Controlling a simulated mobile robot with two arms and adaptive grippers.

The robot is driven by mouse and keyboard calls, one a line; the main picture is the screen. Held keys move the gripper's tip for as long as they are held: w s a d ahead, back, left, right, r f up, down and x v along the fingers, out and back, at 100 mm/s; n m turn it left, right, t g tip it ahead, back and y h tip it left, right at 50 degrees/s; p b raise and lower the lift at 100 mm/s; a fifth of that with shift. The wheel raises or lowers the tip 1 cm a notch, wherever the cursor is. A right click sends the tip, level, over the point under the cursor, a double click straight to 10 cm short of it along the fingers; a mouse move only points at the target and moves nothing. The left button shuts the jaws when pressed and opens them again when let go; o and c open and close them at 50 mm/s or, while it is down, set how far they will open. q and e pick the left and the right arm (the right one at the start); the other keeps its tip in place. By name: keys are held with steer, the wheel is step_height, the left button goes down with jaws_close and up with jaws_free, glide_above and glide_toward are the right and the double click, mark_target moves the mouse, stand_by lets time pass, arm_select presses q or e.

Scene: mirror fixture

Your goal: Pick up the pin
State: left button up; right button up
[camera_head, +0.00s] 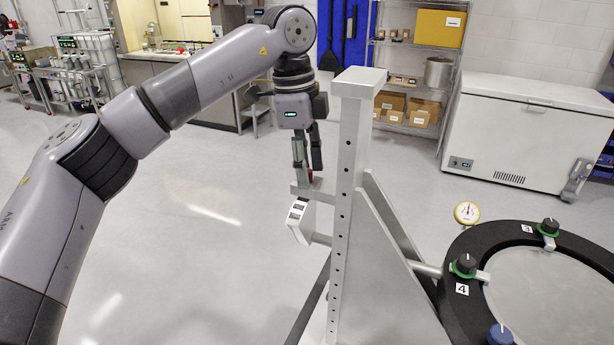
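My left gripper (308,165) points down from the wrist, just left of the grey fixture post (352,150). Its two dark fingers reach down to a small bracket (318,190) on the post's left side. A small dark red piece (310,175), which may be the pin, shows at the fingertips, just above the bracket. It is too small to tell whether the fingers touch it or are closed on it. My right gripper is not in view.
A white box-like part (300,220) hangs below the bracket. At right is a round mirror (550,295) in a black ring (457,310) with several knobs and a dial gauge (467,213). A white chest freezer (525,125) and shelves stand behind. Open floor lies left of the post.

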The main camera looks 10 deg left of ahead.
arm_select(q)
steer(key=shift+c, duration=0.5)
steer(key=shift+c, duration=1.3)
jaws_close()
